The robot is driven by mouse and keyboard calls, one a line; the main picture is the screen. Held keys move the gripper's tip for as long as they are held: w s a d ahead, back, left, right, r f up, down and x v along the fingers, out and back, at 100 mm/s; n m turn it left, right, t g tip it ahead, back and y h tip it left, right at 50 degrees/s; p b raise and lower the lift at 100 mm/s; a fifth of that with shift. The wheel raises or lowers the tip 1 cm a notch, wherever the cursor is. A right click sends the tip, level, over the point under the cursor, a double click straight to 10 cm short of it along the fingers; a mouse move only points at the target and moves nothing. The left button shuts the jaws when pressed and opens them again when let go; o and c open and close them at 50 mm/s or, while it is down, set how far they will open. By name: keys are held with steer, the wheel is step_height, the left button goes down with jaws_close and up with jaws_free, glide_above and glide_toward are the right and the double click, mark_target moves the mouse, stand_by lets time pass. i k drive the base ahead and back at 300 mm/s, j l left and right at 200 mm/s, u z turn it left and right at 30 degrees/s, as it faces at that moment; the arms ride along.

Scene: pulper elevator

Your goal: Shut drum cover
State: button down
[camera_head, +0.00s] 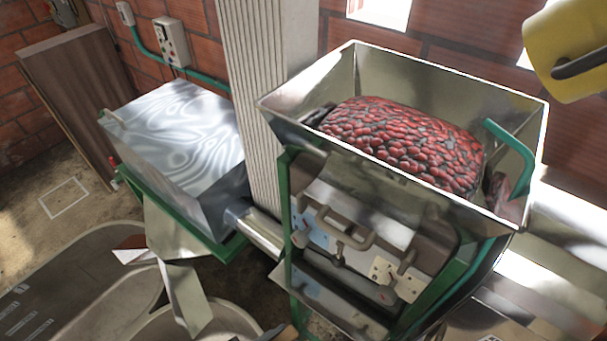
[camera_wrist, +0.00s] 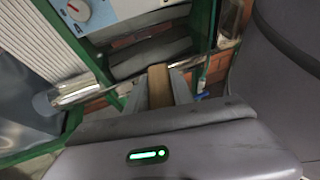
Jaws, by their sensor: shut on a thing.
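The pulper's metal drum cover (camera_head: 375,218) sits on the front of the machine below the hopper, with a curved grey handle (camera_head: 345,230). I cannot tell whether the cover is fully seated. My gripper (camera_wrist: 172,82) shows in the wrist view with its fingers shut on a narrow tan piece (camera_wrist: 158,88); what that piece belongs to is unclear. The gripper faces the green frame (camera_wrist: 203,35) and grey parts of a machine. My gripper cannot be made out in the head view, so its distance to the cover is unclear.
The metal hopper (camera_head: 300,100) above the cover holds red coffee cherries (camera_head: 400,140). A shiny metal box (camera_head: 175,140) on a green frame stands left, beside a ribbed pillar (camera_head: 255,100). Pale tubs (camera_head: 90,265) and a metal chute (camera_head: 185,290) occupy the lower left.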

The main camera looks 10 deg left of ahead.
mark_target(354, 316)
steer(key=k, duration=1)
